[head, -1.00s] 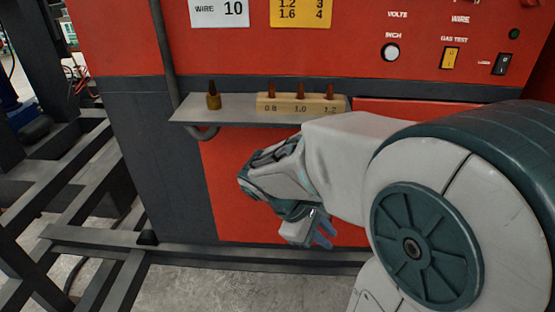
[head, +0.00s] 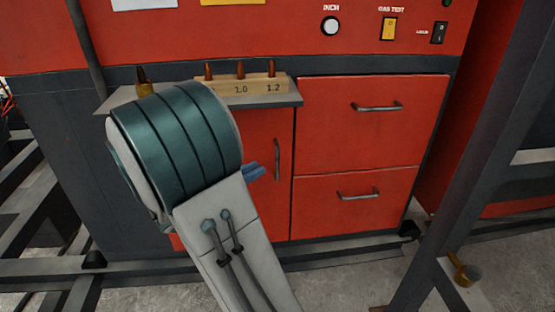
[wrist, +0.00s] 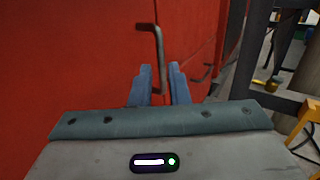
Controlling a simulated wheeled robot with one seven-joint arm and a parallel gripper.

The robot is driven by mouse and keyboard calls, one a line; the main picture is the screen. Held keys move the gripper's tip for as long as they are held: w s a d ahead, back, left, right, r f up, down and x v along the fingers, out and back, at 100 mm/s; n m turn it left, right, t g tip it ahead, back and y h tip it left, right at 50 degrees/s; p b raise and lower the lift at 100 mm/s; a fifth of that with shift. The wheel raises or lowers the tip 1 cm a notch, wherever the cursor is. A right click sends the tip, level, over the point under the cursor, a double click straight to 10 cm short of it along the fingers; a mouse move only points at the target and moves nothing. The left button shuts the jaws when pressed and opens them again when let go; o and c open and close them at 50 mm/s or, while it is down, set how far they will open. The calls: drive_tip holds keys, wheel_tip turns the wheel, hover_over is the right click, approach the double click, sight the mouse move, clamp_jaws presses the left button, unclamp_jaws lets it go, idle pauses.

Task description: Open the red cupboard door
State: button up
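The red cupboard door (head: 262,205) is closed, below the grey shelf and left of two red drawers. Its vertical metal handle (head: 277,160) is near the door's right edge. My arm hides much of the door in the head view. Only a blue fingertip of my gripper (head: 255,172) shows there, just left of the handle. In the wrist view my gripper (wrist: 160,85) has its two blue fingers apart. The handle (wrist: 159,50) is ahead, its lower end appearing in the gap between the fingers. I cannot tell whether it touches them.
The grey shelf (head: 205,103) above the door holds a wooden block (head: 255,87) with copper tips and a brass piece (head: 144,88). The two drawers (head: 365,125) have horizontal handles. A dark steel post (head: 470,140) stands at right. A grey frame runs along the floor.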

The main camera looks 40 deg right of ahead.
sight(278, 158)
drive_tip(key=d, duration=0.8)
drive_tip(key=shift+w+d, duration=0.15)
clamp_jaws()
